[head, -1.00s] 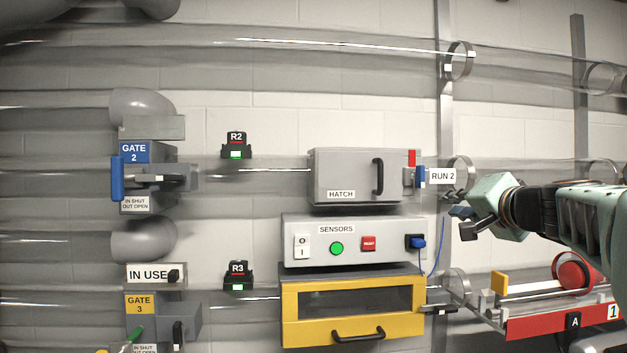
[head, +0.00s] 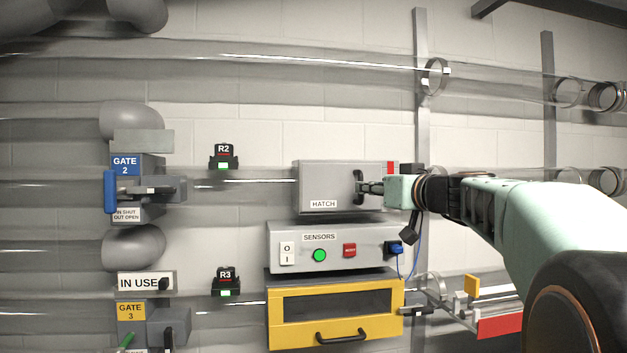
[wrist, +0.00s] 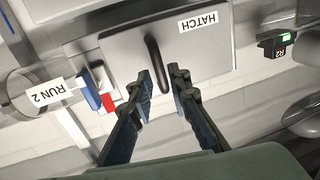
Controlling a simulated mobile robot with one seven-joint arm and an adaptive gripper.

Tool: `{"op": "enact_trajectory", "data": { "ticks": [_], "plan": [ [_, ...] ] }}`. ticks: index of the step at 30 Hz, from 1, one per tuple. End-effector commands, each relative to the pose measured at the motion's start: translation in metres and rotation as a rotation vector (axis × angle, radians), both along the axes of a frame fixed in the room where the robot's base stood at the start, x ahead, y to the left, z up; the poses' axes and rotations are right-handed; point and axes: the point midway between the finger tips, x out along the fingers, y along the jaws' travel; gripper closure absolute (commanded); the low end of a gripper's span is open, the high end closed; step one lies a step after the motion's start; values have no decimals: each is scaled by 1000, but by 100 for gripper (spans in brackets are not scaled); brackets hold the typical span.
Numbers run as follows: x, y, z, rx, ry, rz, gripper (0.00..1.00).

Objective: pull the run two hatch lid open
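The run two hatch is a grey box with a grey lid (head: 325,182) marked HATCH; the lid appears shut. Its black bar handle (head: 358,186) is at the lid's right side and partly covered by my gripper (head: 368,187) in the head view. In the wrist view the lid (wrist: 205,45) is upside down, with the handle (wrist: 152,55) upright. My gripper (wrist: 162,75) is open there, one finger on each side of the handle's line. I cannot tell whether the fingers touch it. A blue latch piece (wrist: 89,92) and red tab (wrist: 107,101) sit beside the lid.
The SENSORS box (head: 330,237) and a yellow-framed drawer (head: 335,337) are below the hatch. The R2 unit (head: 223,158) and GATE 2 (head: 148,185) are to the left. Clear tubes (head: 250,185) run along the wall. A vertical post (head: 421,130) stands to the right.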

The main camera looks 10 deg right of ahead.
Motion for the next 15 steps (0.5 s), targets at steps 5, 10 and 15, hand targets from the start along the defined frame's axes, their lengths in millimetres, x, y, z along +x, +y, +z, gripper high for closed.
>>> {"op": "enact_trajectory", "data": {
  "ticks": [5,10,15],
  "plan": [
    [27,7,3,1,1,2,83],
    [40,9,1,0,0,0,83],
    [43,10,0,-1,0,-1,83]
  ]
}}
